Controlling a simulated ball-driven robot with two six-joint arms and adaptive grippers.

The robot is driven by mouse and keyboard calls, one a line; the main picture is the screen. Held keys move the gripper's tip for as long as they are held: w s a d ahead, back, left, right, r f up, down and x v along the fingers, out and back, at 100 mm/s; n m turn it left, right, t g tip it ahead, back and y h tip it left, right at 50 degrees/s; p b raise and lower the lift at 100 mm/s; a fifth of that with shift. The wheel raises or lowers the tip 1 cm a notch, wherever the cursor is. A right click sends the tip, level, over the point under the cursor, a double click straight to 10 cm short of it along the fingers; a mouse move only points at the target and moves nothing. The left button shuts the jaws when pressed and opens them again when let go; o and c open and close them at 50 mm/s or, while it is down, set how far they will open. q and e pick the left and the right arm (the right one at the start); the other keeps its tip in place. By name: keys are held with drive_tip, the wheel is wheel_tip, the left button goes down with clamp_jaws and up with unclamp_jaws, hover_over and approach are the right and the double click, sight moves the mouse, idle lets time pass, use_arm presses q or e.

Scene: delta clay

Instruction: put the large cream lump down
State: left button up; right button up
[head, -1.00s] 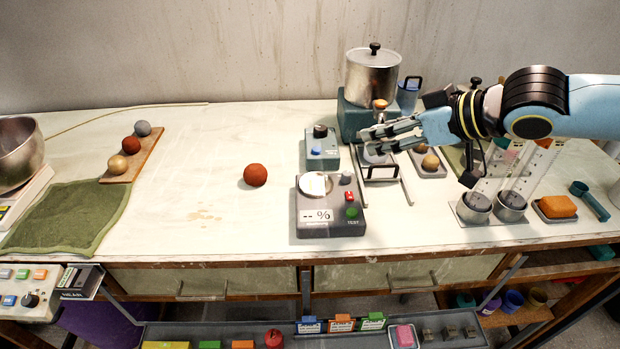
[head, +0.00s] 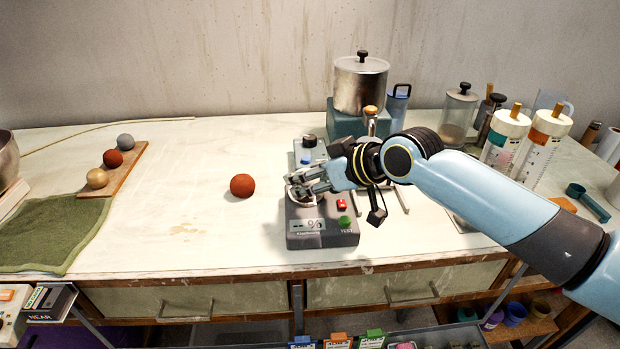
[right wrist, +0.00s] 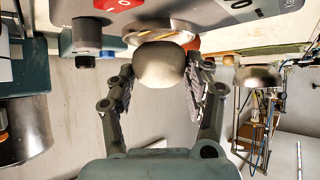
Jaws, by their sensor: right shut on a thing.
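The large cream lump (right wrist: 160,64) shows in the right wrist view between the two fingers of my right gripper (right wrist: 158,78), which is shut on it. In the head view my right gripper (head: 303,187) is over the round pan of the grey tester (head: 322,238), and its fingers hide the lump. In the right wrist view the lump is right at the metal pan (right wrist: 160,27); I cannot tell whether it touches. My left gripper is not in view.
A red-brown ball (head: 242,185) lies left of the tester. A wooden board (head: 128,172) with three balls and a green towel (head: 50,235) are at the left. A steel pot (head: 360,85) stands behind my right arm. The table's middle left is clear.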

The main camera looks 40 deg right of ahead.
drive_tip(key=shift+f, duration=0.4)
drive_tip(key=shift+f, duration=0.15)
drive_tip(key=o, duration=1.4)
drive_tip(key=shift+c, duration=0.2)
drive_tip(key=shift+s+r, duration=0.2)
drive_tip(key=shift+r, duration=0.05)
drive_tip(key=p+v, duration=0.2)
drive_tip(key=v, duration=0.9)
drive_tip(key=shift+s+r, duration=0.2)
drive_tip(key=shift+r, duration=0.05)
drive_tip(key=shift+d, duration=0.1)
